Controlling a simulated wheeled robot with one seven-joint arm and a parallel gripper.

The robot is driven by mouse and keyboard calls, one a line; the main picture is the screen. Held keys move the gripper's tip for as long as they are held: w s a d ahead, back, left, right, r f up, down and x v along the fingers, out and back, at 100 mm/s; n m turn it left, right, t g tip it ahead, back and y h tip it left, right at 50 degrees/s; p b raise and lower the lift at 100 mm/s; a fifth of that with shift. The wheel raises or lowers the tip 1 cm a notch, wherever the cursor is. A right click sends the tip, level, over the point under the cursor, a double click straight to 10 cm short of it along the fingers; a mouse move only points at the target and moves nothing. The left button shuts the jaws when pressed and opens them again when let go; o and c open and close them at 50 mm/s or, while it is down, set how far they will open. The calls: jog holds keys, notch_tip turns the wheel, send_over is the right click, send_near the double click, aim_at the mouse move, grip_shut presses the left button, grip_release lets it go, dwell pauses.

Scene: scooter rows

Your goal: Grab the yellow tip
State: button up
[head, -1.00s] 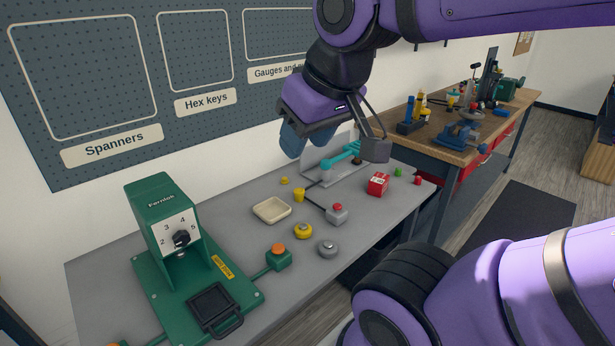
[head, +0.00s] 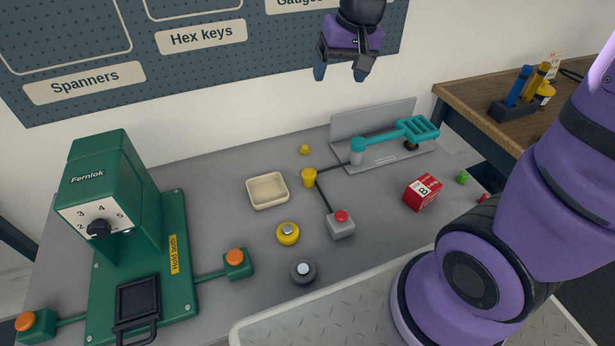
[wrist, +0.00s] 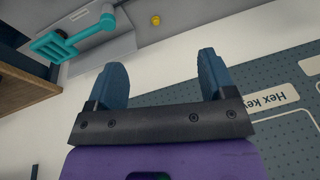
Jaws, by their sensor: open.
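A small yellow tip (head: 305,149) stands on the grey bench near the wall, left of the teal-handled device. A small yellow piece also shows at the top of the wrist view (wrist: 155,19); it looks like the same tip. A yellow cup-shaped piece (head: 309,177) sits just in front of it, by a dark bar. My gripper (head: 340,75) is high above the back of the bench, in front of the pegboard. Its blue fingers are apart and empty, as the wrist view shows (wrist: 162,66). The tip is well below, clear of the fingers.
Near the tip are a cream tray (head: 267,203), a teal-handled device (head: 395,134), a red box (head: 422,192), a red-button box (head: 341,224), a yellow-ringed button (head: 288,233) and a grey knob (head: 303,271). A green press (head: 110,190) stands left. A wooden bench (head: 465,99) is right.

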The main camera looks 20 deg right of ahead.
jog(key=m+g, duration=0.1)
jog(key=g, duration=0.1)
send_over(309, 173)
jog(key=s+d, duration=0.1)
notch_tip(309, 173, down, 14)
jog(key=shift+m+g+h, duration=0.3)
jog(key=shift+m+h, duration=0.3)
jog(key=shift+h, duration=0.1)
jog(key=f, duration=0.5)
jog(key=w+f, duration=0.1)
jog(key=f, duration=1.1)
jog(key=shift+w+a+f, duration=0.2)
jog(key=shift+w+f, duration=0.05)
jog(key=shift+w, duration=0.1)
jog(key=shift+s+a+f, duration=0.15)
jog(key=shift+f, duration=1.55)
jog(key=shift+s+a+f, duration=0.1)
jog(key=shift+a+f, duration=0.05)
jog(key=shift+f, duration=1.5)
jog(key=c, duration=1)
